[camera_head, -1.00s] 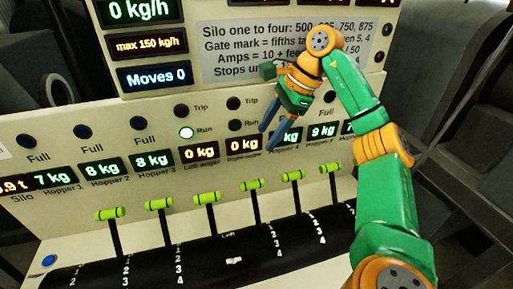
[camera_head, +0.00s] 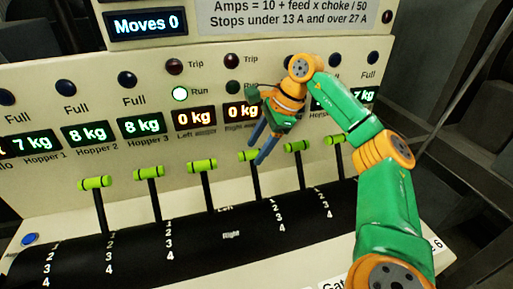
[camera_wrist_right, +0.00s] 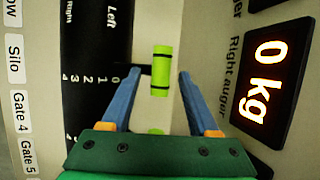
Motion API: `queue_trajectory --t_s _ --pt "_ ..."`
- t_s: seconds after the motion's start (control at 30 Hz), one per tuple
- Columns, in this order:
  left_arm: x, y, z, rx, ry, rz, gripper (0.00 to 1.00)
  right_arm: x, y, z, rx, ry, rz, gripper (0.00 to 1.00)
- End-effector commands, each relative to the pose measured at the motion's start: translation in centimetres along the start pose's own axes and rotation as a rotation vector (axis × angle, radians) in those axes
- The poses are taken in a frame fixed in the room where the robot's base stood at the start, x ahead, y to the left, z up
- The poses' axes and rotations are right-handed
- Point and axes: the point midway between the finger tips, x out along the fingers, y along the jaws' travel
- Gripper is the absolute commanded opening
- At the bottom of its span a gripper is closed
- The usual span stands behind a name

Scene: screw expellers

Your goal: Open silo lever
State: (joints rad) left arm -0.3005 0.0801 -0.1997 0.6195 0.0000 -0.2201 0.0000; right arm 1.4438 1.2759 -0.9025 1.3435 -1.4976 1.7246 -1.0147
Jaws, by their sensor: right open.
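A row of upright black levers with lime-green cross handles stands over a curved black drum marked with numbers, including this handle (camera_head: 95,183) at the left end. My right gripper (camera_head: 255,155) is open, its two blue fingers pointing down at the handle of a lever right of the middle. In the right wrist view, that green handle (camera_wrist_right: 161,72) lies between the spread fingers of the gripper (camera_wrist_right: 157,74), apart from both. My left gripper is out of view.
Behind the levers is a cream panel with kg displays, such as the left auger's "0 kg" (camera_head: 194,119), and a lit Run lamp (camera_head: 180,94). Neighbouring levers stand close on both sides, including one on the right (camera_head: 297,146). A blue button (camera_head: 30,239) is at lower left.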

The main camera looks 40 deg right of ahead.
Motion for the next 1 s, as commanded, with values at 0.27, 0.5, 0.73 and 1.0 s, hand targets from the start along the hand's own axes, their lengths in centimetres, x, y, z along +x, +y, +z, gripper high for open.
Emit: queue_trajectory --t_s 0.27,0.5,0.73,1.0 --pt "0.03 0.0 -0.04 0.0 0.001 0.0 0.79 0.79 -0.01 0.02 0.001 -0.001 -0.001 0.61" --pt "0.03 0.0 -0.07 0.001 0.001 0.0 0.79 0.77 -0.02 0.02 0.001 -0.001 -0.001 0.07" --pt "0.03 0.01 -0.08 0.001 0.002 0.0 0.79 0.77 -0.02 0.02 0.001 -0.001 -0.002 0.0" --pt "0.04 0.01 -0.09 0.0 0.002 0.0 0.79 0.77 -0.03 0.01 0.001 -0.001 -0.002 0.0"
